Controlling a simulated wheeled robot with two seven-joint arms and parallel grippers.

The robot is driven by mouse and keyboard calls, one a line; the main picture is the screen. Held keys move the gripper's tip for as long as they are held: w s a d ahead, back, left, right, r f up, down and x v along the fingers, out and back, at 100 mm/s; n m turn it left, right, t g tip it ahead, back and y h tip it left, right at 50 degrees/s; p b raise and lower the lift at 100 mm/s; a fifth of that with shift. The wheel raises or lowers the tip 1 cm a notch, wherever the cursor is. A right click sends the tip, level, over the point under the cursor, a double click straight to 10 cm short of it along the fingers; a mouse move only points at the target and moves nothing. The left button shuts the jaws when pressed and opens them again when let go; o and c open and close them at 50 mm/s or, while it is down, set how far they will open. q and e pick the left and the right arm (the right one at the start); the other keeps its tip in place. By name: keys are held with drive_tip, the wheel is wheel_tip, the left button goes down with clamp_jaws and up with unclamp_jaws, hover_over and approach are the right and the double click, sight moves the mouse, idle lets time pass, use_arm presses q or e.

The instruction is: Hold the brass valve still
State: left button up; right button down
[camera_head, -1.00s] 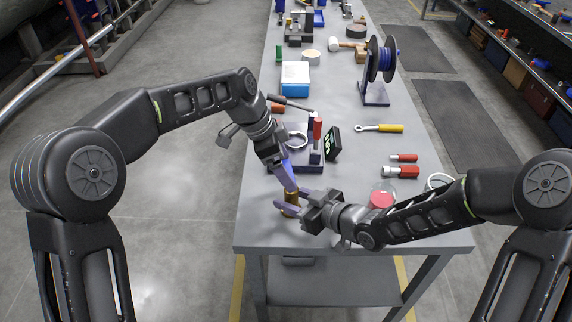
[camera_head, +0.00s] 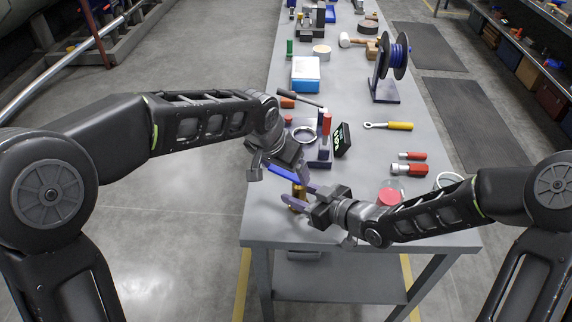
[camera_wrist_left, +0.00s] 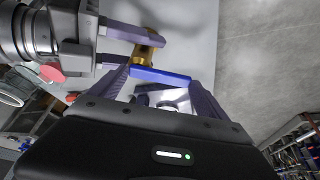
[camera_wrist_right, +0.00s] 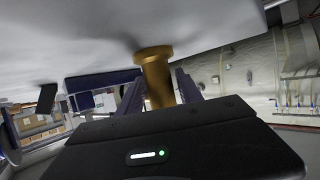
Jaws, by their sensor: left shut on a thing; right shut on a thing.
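The brass valve (camera_head: 298,191) stands on the table near its front left corner. It shows large in the right wrist view (camera_wrist_right: 157,82), with its flange towards the table. My right gripper (camera_head: 300,204) is shut on the valve, one finger on each side. My left gripper (camera_head: 290,172) is just above and behind it, shut on a blue bar (camera_wrist_left: 160,76) that lies across between its fingers. One end of the bar is close to the valve's top; I cannot tell whether they touch. My left fingers partly hide the bar in the head view.
Behind the grippers are a dark stand with a metal ring (camera_head: 304,134) and a small display (camera_head: 341,139). The front table edge is close to the valve.

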use_arm(q)
drive_tip(key=n, duration=0.2)
drive_tip(key=s+n+y, duration=0.1)
drive_tip(key=n, duration=0.1)
drive_tip(key=s+n+y, duration=0.1)
drive_tip(key=shift+s+d+f+n, duration=0.15)
drive_tip(key=shift+n, duration=0.25)
use_arm(e)
drive_tip(key=shift+s+d+f, duration=0.1)
drive_tip(key=shift+d+f, duration=0.05)
drive_tip(key=shift+f, duration=0.2)
use_arm(q)
drive_tip(key=o, duration=1.9)
drive_tip(key=shift+t, duration=0.3)
drive_tip(key=v, duration=1.2)
